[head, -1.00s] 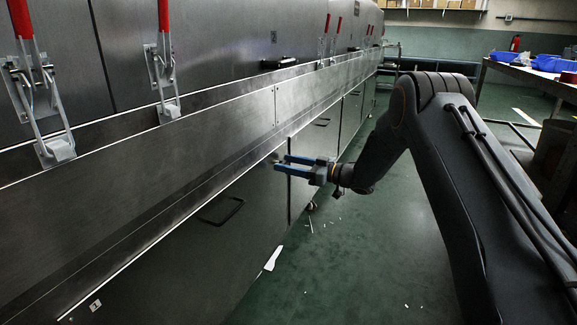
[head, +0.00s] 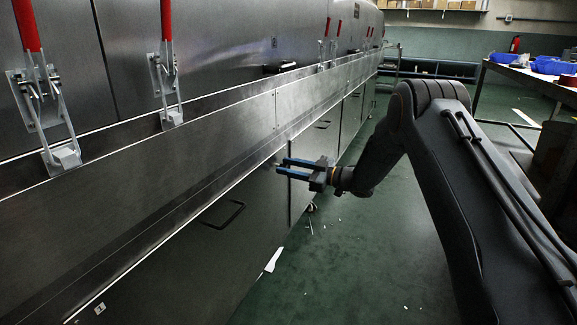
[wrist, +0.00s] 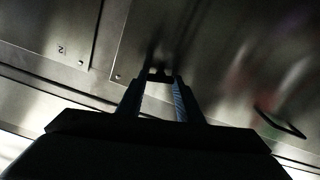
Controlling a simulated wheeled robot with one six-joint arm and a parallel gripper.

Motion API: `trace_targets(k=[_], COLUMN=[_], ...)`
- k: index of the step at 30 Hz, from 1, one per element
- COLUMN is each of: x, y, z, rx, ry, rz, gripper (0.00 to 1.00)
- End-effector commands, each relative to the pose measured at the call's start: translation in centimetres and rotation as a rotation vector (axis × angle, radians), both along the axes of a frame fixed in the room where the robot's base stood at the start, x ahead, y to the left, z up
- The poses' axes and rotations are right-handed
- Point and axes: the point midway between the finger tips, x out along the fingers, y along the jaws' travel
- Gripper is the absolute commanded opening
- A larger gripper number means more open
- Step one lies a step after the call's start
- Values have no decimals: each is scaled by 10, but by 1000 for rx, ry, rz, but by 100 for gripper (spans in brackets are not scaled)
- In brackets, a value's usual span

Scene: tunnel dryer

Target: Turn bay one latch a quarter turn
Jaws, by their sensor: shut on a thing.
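My gripper (head: 279,167) reaches the lower front of the steel dryer, at the far edge of the door marked 1 (head: 218,222). Its two blue fingers lie one above the other in the head view. In the wrist view my gripper (wrist: 160,77) is shut on a small dark latch (wrist: 159,74) between the fingertips, near a panel corner. The fingers and shadow hide most of the latch, so I cannot tell its angle.
A black door handle (head: 222,214) sits left of the gripper. Red-handled clamps (head: 166,60) line the ledge above. Scraps (head: 273,260) lie on the green floor. A table with blue bins (head: 550,65) stands at back right.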

Motion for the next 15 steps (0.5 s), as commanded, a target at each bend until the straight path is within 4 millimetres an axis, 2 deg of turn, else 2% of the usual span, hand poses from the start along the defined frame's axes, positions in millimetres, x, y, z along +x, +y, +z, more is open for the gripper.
trace_targets(k=[15], x=[-2], y=[1], z=[0], rx=[-167], ry=[-460], rz=[1], gripper=[10])
